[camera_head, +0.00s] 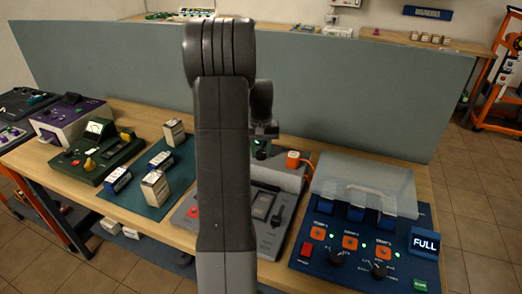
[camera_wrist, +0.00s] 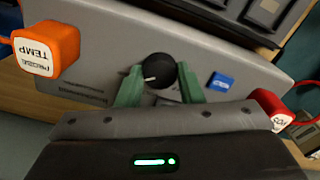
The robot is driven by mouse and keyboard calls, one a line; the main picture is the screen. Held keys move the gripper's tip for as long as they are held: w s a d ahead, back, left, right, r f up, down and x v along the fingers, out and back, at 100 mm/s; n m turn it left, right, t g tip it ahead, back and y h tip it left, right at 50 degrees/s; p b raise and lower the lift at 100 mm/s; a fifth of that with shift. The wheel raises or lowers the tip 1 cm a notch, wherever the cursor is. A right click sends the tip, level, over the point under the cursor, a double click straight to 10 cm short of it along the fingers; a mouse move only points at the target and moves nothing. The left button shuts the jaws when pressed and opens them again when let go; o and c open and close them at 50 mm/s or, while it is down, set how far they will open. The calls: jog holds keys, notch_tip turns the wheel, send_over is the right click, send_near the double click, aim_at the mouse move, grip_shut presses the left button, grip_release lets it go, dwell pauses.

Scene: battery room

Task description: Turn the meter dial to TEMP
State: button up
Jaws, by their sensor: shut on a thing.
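The meter is a grey unit that fills much of the wrist view (camera_wrist: 100,60); in the head view its sloped top (camera_head: 285,178) shows right of my arm. Its black round dial (camera_wrist: 161,70) has a white pointer mark facing left and slightly down in the wrist view. My gripper (camera_wrist: 160,88) has its green fingers shut on the dial, one on each side. An orange block marked TEMP (camera_wrist: 45,50) is at the meter's left end in the wrist view. In the head view my arm hides the dial.
A red block (camera_wrist: 270,108) and a blue label (camera_wrist: 220,82) lie right of the dial in the wrist view. A blue panel (camera_head: 365,265) with a clear cover stands right of the meter. A green unit (camera_head: 97,155) and several small boxes stand left. A grey-green partition (camera_head: 350,95) rises behind.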

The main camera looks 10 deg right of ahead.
aim_at(261, 153)
jog(key=shift+r, duration=0.1)
jog(key=o, duration=1)
jog(key=shift+c, duration=0.2)
notch_tip(261, 153, up, 14)
jog(key=b, duration=0.1)
jog(key=shift+f, duration=0.2)
notch_tip(261, 153, down, 14)
jog(key=shift+r+p, duration=0.1)
jog(key=shift+p, duration=0.4)
